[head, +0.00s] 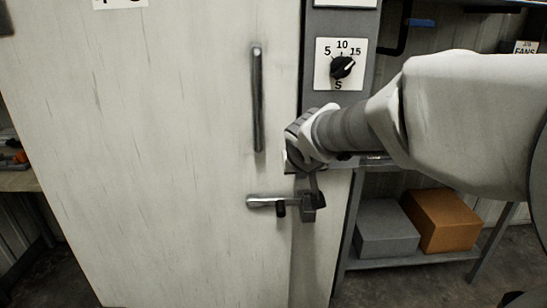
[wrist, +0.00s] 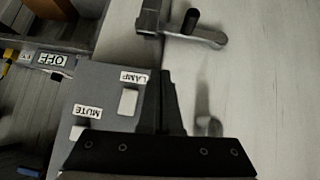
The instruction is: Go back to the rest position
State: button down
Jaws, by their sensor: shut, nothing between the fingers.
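My gripper (head: 315,184) is in front of the right edge of the white door, just above the metal latch lever (head: 266,201). In the wrist view its dark fingers (wrist: 164,78) are together, with nothing between them. The latch (wrist: 198,33) shows beyond the fingertips there. I cannot tell from these views whether the fingers touch the latch or door. My arm reaches in from the right in the head view and hides part of the panel beside the door.
The white door (head: 150,150) carries a long vertical handle (head: 258,100). A dial (head: 342,67) is on the post above my wrist. A grey panel (wrist: 100,115) with LAMP and MUTE switches is close to the fingers. A grey box (head: 386,230) and an orange box (head: 440,220) sit on a low shelf.

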jog(key=s+d+f+g, duration=0.1)
jog(key=s+d+g, duration=0.1)
jog(key=s, duration=1.1)
jog(key=s+d+f+g, duration=0.1)
jog(key=s, duration=1.3)
notch_tip(320, 180, up, 20)
jog(key=y+p, duration=0.1)
jog(key=p, duration=1.8)
jog(key=shift+p, duration=0.35)
jog(key=shift+w, duration=0.1)
